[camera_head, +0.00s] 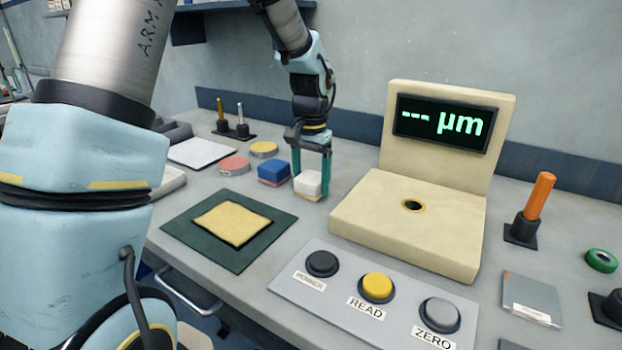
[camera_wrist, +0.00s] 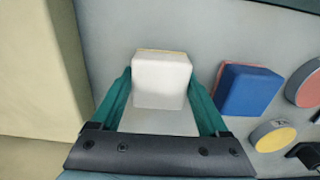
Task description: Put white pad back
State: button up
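The white pad (camera_head: 308,184) is a small block with a pale yellowish underside, at the back of the bench beside the blue pad (camera_head: 273,173). My gripper (camera_head: 311,178) points down, with its green fingers on either side of the white pad. In the wrist view, the fingertips (camera_wrist: 160,85) meet the two sides of the white pad (camera_wrist: 161,80), so the gripper looks shut on it. The pad is at or very near the bench top; I cannot tell if it touches. The blue pad also shows in the wrist view (camera_wrist: 248,90), apart from the right finger.
A cream gauge (camera_head: 405,215) with a "--- µm" display stands close to the right of my gripper. A yellow cloth (camera_head: 232,223) lies on a dark green mat (camera_head: 180,229) in front. Red (camera_head: 233,165) and yellow (camera_head: 263,149) round pads lie at left. A button panel (camera_head: 290,283) is nearer.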

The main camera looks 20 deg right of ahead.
aim_at(311, 177)
jog(key=o, duration=0.3)
jog(key=shift+r, duration=0.1)
notch_tip(311, 177, up, 12)
jog(key=shift+b, duration=0.45)
dwell(0.4)
jog(key=s+a+f+n, duration=0.1)
jog(key=a+f+n, duration=0.1)
jog(key=a, duration=0.5)
jog(key=s+a+f+n, duration=0.1)
jog(key=a+f+n, duration=0.1)
jog(key=a, duration=0.6)
jog(key=s+a+f+n+t+p, duration=0.1)
jog(key=a+f+n, duration=0.1)
jog(key=a, duration=0.6)
jog(key=shift+s+a+f+n, duration=0.15)
jog(key=shift+f+n, duration=0.25)
jog(key=shift+f, duration=0.5)
jog(key=s+a, duration=0.1)
jog(key=s+a+f+n, duration=0.1)
jog(key=a, duration=0.1)
jog(key=s+a+f+n, duration=0.1)
jog(key=s+a, duration=0.1)
jog(key=shift+s+a+f+t, duration=0.1)
jog(key=shift+a+f+t, duration=0.05)
jog(key=shift+t, duration=0.15)
